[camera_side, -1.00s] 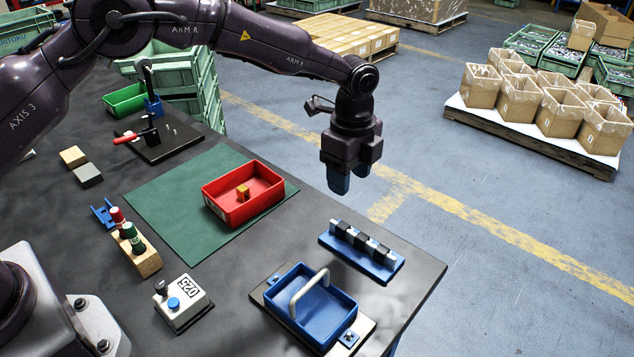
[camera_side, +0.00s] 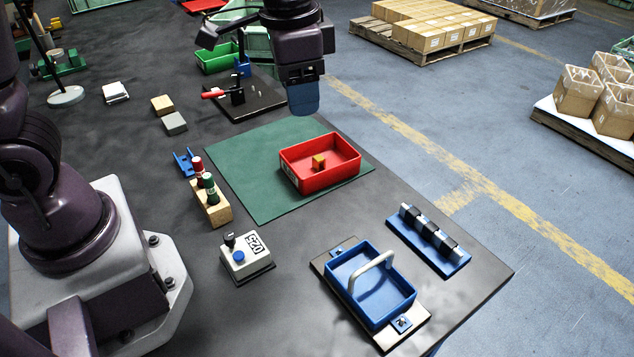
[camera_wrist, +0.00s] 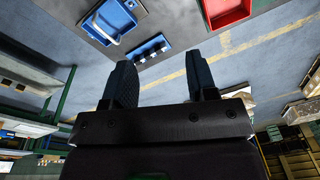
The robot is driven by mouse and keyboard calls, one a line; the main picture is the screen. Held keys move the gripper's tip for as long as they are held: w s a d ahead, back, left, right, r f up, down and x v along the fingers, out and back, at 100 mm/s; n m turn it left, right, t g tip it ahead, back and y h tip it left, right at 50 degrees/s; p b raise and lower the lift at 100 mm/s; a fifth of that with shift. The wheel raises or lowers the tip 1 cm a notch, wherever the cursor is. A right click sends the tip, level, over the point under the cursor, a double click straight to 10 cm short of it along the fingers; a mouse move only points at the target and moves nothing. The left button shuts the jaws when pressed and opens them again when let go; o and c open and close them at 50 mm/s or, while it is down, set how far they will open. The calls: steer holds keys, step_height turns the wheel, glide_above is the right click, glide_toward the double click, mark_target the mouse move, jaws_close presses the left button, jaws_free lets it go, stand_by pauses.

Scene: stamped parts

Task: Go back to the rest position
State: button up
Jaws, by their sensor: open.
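My gripper (camera_side: 304,100) hangs in the air in the side view, above and behind the red tray, with its blue fingers pointing down. In the wrist view my gripper (camera_wrist: 162,82) shows two dark fingers spread apart with nothing between them. The red tray (camera_side: 342,178) sits on the green mat (camera_side: 240,160) and holds a small yellow-orange block (camera_side: 319,162). A blue tray (camera_side: 362,303) with a grey arched handle stands near the table's front corner. The wrist view shows part of the red tray (camera_wrist: 225,10) and the blue tray (camera_wrist: 112,22) along its top edge.
A blue rack (camera_side: 425,245) with dark and silver pieces lies near the right table edge. A black fixture with a red handle (camera_side: 240,97) stands behind the mat.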

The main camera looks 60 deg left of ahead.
steer(key=s+a+r+n+t, duration=0.2)
steer(key=s+r, duration=0.1)
steer(key=s, duration=0.4)
steer(key=s+a+r+n+t, duration=0.2)
steer(key=s+a+r, duration=0.1)
steer(key=s, duration=0.3)
steer(key=shift+s+a+r, duration=0.25)
steer(key=shift+s+a, duration=0.1)
stand_by(0.7)
